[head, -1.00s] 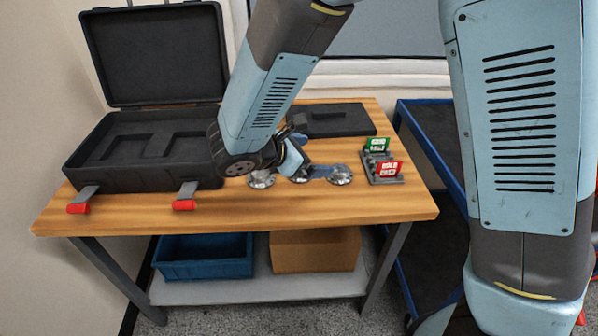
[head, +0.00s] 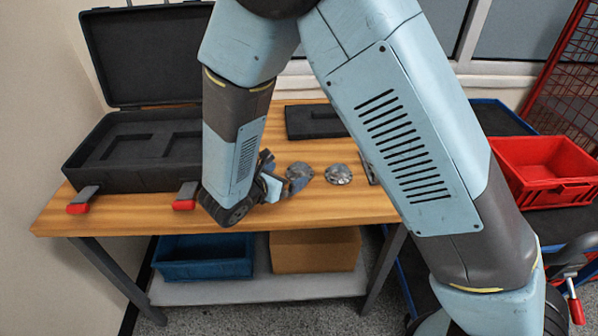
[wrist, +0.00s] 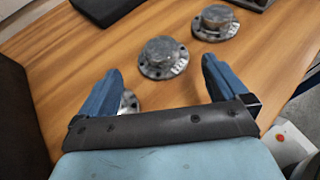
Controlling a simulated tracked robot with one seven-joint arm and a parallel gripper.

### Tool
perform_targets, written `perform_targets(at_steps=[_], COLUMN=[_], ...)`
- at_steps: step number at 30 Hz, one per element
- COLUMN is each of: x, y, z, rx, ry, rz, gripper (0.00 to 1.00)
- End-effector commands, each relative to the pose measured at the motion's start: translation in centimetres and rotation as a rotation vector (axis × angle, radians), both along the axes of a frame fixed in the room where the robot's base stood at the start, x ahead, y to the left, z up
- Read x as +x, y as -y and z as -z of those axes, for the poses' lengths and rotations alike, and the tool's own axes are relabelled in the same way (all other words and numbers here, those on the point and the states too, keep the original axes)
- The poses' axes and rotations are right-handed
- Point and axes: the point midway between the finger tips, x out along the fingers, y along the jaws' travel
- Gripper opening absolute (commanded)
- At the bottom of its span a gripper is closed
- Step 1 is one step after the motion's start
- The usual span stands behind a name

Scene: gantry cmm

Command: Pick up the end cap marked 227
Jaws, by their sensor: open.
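Several metal flanged end caps lie on the wooden table. In the wrist view one end cap (wrist: 163,58) lies ahead of and between the fingers, and another end cap (wrist: 215,22) lies beyond it to the right. A third end cap (wrist: 128,103) is partly hidden behind the left finger. Marks show on the rims, but I cannot read which is 227. My gripper (wrist: 162,72) is open and empty, above the table. In the head view my gripper (head: 277,186) is beside an end cap (head: 299,172); another end cap (head: 339,174) is to the right.
An open black case (head: 130,150) stands at the table's left, with red-tipped latches in front. A dark foam slab (head: 312,122) lies at the back. A red bin (head: 545,170) is on the cart at right.

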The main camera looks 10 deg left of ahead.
Motion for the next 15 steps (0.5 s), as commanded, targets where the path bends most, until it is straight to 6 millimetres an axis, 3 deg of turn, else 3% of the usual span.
perform_targets(at_steps=[8, 15], x=[1.1, 3.4], y=[0.6, 1.8], z=[0.6, 1.8], rx=[0.000, -0.002], ry=[-0.001, -0.002], rz=[0.000, 0.001], gripper=[1.00, 1.00])
